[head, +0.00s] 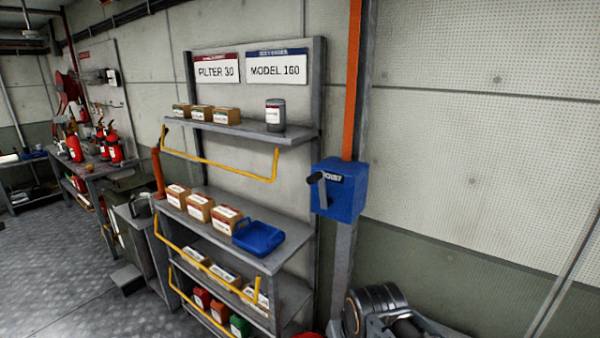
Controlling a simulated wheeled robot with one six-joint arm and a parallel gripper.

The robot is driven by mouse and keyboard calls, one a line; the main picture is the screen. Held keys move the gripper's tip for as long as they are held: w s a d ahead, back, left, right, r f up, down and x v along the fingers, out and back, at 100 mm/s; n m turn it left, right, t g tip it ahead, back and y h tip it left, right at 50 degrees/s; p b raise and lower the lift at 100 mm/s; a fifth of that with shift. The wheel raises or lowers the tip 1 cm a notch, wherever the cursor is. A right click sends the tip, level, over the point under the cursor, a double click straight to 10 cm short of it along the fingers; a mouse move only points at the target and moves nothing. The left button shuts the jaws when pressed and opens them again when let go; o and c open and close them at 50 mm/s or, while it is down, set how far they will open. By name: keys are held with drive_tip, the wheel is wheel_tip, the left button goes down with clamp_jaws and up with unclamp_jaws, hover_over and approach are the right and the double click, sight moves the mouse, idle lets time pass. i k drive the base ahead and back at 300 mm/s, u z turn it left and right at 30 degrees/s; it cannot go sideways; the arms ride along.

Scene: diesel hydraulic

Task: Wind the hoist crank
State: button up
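The hoist box (345,192) is a blue housing with a partly hidden label, mounted on a grey post right of the shelf rack. A crank (319,182) with a dark round grip sticks out from its front left side. The grip points up and left, and the crank arm hangs down from it across the box face. An orange strip runs up the post above the box. My gripper is not in view, and nothing touches the crank.
The shelf rack (270,258) left of the post holds boxes, a grey can (275,115) and a blue tray (258,237). Yellow rails (220,172) jut from its front. A dark cylindrical machine (375,308) stands below right. Open floor (60,260) lies at left.

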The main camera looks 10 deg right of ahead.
sight(319, 175)
drive_tip(key=z, duration=0.5)
drive_tip(key=k, duration=1)
drive_tip(key=u, duration=0.85)
drive_tip(key=i, duration=0.9)
drive_tip(key=u, duration=0.7)
